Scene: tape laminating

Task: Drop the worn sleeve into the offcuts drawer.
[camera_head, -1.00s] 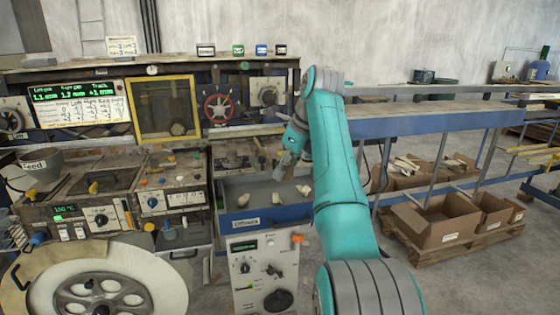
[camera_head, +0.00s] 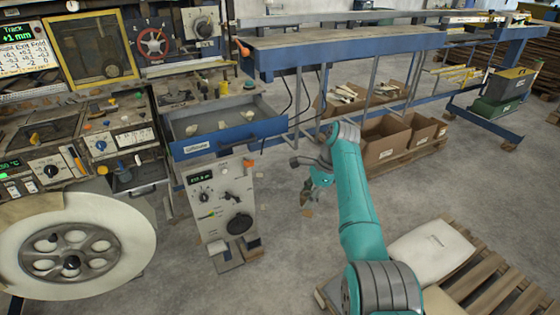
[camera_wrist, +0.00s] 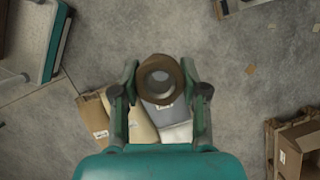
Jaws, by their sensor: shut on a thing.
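My gripper (camera_head: 306,196) hangs over open floor, right of and in front of the offcuts drawer. In the wrist view my gripper (camera_wrist: 160,88) is shut on a brown ring-shaped sleeve (camera_wrist: 160,68). The sleeve is seen end-on, with a grey bore, between the two green fingers. In the head view a small brownish shape (camera_head: 305,198) shows at the fingertips. The offcuts drawer (camera_head: 240,136) is blue, labelled and pulled open below the workbench. Several pale scraps (camera_head: 221,125) lie in it. The gripper is clear of the drawer.
A grey control box (camera_head: 222,205) stands in front of the drawer. A large pale reel (camera_head: 75,245) is at left. Cardboard boxes (camera_head: 385,150) sit on a pallet behind my arm. A pallet with a pale sack (camera_head: 430,250) is at lower right. The floor between is mostly clear.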

